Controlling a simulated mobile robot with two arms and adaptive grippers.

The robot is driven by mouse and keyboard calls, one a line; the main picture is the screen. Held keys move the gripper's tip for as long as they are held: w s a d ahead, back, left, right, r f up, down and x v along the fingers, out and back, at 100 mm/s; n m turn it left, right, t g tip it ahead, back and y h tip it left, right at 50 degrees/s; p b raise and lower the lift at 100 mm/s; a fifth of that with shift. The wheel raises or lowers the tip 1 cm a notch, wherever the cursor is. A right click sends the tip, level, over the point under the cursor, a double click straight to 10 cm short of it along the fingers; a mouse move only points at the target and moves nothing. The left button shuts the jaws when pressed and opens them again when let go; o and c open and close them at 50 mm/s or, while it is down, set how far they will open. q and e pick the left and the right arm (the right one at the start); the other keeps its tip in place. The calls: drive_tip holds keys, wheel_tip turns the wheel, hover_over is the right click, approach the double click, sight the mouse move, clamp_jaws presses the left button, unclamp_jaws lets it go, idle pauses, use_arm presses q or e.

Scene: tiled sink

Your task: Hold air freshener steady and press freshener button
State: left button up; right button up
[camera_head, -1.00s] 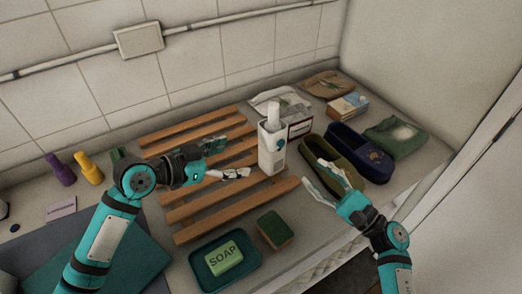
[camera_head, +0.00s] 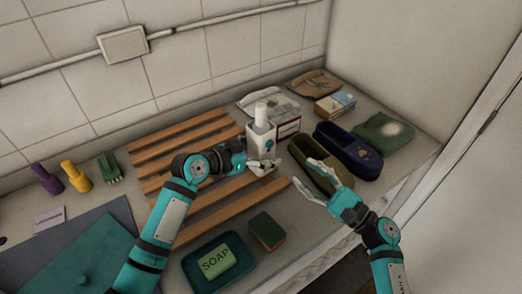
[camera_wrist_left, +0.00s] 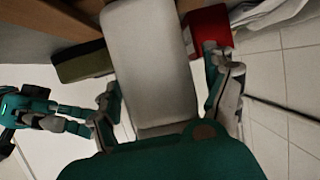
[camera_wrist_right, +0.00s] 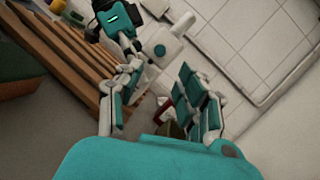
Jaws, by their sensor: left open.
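The white air freshener (camera_head: 262,142) stands upright at the right end of the wooden slatted rack, with a white cylindrical top. My left gripper (camera_head: 258,160) is beside it, with its fingers reaching around the lower body. In the left wrist view the freshener's pale body (camera_wrist_left: 150,60) lies between the open fingers, with gaps at the sides. My right gripper (camera_head: 318,180) is open and empty, to the right of the freshener and apart from it.
The wooden rack (camera_head: 180,150) lies under and left of the freshener. A soap dish (camera_head: 232,252) and a sponge (camera_head: 268,230) lie in front. A white-and-red box (camera_head: 288,122) stands behind.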

use_arm(q)
drive_tip(key=shift+c, duration=0.3)
drive_tip(key=c, duration=1.3)
drive_tip(key=shift+c, duration=0.9)
use_arm(e)
drive_tip(key=shift+c, duration=0.6)
clamp_jaws()
drive_tip(key=shift+r, duration=0.1)
